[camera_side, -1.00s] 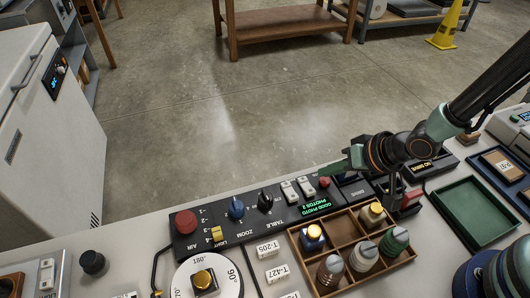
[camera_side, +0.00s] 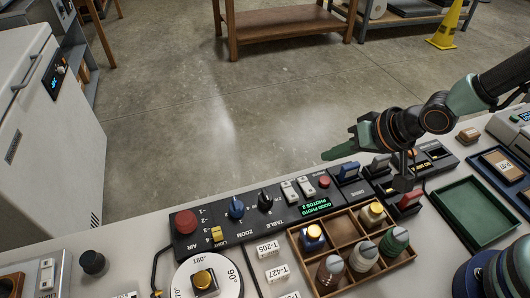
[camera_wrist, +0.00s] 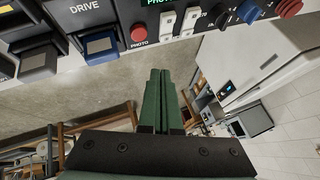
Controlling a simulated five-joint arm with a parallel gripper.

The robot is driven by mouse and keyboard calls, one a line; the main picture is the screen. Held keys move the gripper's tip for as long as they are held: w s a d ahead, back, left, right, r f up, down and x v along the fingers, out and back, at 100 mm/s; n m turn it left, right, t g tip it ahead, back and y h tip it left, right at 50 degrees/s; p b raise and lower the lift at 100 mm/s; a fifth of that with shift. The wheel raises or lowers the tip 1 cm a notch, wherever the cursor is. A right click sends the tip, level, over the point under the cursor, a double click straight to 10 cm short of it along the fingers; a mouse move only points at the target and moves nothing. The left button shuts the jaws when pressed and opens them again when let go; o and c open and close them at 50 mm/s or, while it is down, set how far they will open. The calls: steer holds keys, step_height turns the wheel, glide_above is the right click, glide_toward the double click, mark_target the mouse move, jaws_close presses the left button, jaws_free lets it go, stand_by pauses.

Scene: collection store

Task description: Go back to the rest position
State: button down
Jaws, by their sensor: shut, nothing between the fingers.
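My gripper (camera_side: 338,152) is in the air above the far edge of the control panel (camera_side: 253,222), its green fingers pointing left over the floor beyond the bench. In the wrist view the fingers of my gripper (camera_wrist: 159,98) lie together, with nothing between them. They are apart from the panel. The blue lever (camera_wrist: 100,47) and the photo button (camera_wrist: 138,33) also show in the wrist view.
A wooden divided tray (camera_side: 340,229) with several capped bottles stands in front of the panel. A green tray (camera_side: 473,212) lies to its right. A white turntable (camera_side: 222,279) is at the front left. The space beyond the bench is open floor (camera_side: 210,110).

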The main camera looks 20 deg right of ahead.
stand_by(0.4)
steer(key=s+d+r+n+h, duration=0.1)
steer(key=s+d+r, duration=0.2)
steer(key=d+r, duration=0.4)
steer(key=s+d+r+n+g+h, duration=0.1)
steer(key=s+d+r+h, duration=0.1)
steer(key=d+r, duration=0.6)
steer(key=d, duration=0.3)
steer(key=shift+s+d+r, duration=0.2)
steer(key=shift+s+d, duration=0.1)
steer(key=shift+s, duration=0.1)
